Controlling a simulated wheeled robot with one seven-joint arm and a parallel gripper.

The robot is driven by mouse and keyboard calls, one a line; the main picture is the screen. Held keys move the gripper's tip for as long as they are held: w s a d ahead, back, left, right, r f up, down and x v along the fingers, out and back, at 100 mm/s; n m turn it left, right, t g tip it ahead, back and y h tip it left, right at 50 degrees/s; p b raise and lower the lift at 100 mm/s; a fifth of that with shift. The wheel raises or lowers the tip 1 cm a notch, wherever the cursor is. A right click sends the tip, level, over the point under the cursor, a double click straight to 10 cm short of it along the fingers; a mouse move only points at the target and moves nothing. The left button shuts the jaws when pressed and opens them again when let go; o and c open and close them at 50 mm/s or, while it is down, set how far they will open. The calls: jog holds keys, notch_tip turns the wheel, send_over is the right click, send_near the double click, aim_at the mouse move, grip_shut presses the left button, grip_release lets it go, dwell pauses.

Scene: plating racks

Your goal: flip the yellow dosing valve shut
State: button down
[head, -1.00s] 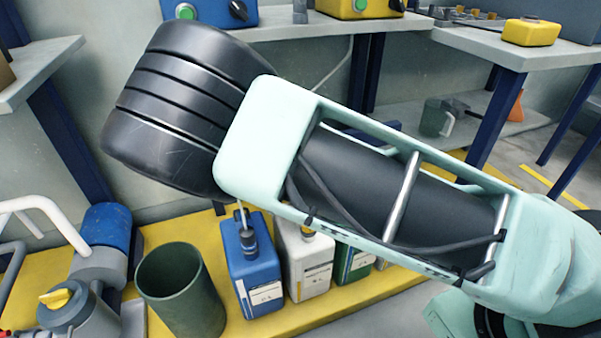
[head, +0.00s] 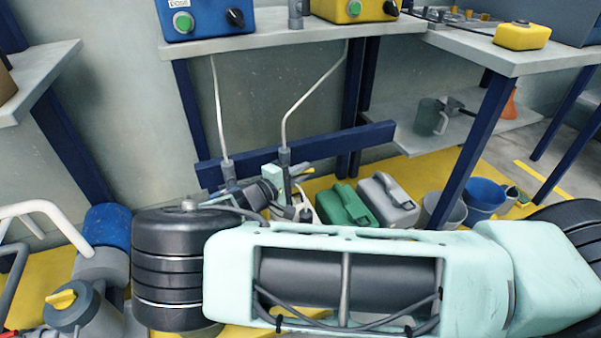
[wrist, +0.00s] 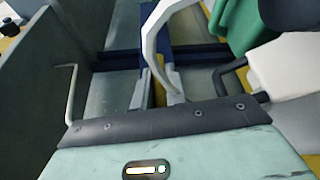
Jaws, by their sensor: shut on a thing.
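The yellow dosing valve (head: 304,171) shows in the head view as a small yellow piece at the foot of the right-hand dosing pipe, above a white jug. My gripper (head: 298,182) is at this valve, small and partly hidden behind my wrist. Its jaws are shut on the yellow valve. In the wrist view a narrow yellow strip (wrist: 158,82) shows between the grey fingers (wrist: 156,97). The exact angle of the valve handle is hard to tell.
A green jug (head: 342,207) and a grey jug (head: 388,201) stand right of the gripper on the yellow floor. A blue beam (head: 350,142) runs behind. A pump with another yellow handle (head: 61,298) is at the left. A blue bucket (head: 484,194) stands farther right.

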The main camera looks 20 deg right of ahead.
jog(key=shift+d, duration=0.1)
dwell(0.3)
jog(key=c, duration=1.4)
grip_release()
jog(key=shift+c, duration=0.2)
jog(key=p+v, duration=0.2)
jog(key=v, duration=0.5)
jog(key=shift+s+a, duration=0.15)
jog(key=shift+a, duration=0.1)
